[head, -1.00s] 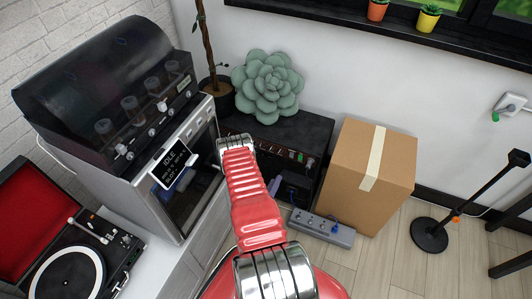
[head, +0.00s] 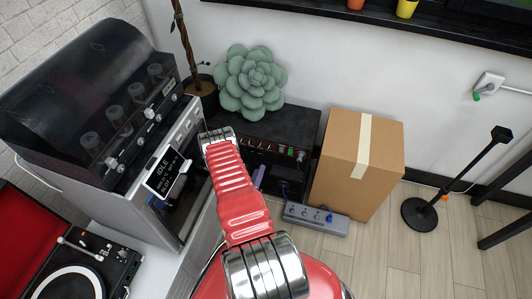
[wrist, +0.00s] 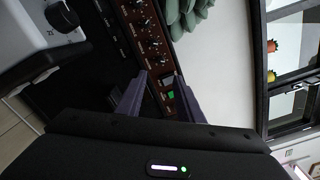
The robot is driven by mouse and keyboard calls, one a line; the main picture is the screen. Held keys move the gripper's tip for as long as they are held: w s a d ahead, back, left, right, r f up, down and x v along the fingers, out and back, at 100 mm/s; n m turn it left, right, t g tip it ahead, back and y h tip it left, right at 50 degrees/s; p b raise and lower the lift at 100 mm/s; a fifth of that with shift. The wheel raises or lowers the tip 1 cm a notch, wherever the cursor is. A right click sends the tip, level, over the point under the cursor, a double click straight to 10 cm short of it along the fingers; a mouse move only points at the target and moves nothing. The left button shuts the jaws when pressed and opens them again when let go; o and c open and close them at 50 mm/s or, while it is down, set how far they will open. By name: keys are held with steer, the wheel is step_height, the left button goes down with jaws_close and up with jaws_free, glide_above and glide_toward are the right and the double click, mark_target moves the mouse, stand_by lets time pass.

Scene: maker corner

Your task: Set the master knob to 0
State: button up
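The black amplifier has a brown control panel (head: 275,150) with a row of small knobs and a green switch. In the wrist view the panel (wrist: 160,68) runs diagonally, with several dark knobs (wrist: 155,44) and the lit green switch (wrist: 171,96). The labels are too small to read, so I cannot tell which knob is the master or where it points. My gripper (wrist: 160,76) is open and empty. Its purple fingers are apart, in front of the panel near the switch end. In the head view only a bit of purple finger shows beside my red arm.
A cardboard box (head: 358,165) stands right of the amplifier, and a grey pedal strip (head: 316,219) lies on the floor before it. A succulent (head: 250,80) sits on top. A silver machine (head: 165,175) and a turntable (head: 75,275) are left.

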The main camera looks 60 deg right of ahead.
mark_target(268, 149)
steer(key=d, duration=0.4)
steer(key=w+d, duration=0.1)
steer(key=d, duration=0.7)
steer(key=shift+w+d, duration=0.25)
steer(key=shift+w, duration=0.15)
steer(key=shift+c, duration=0.3)
jaws_close()
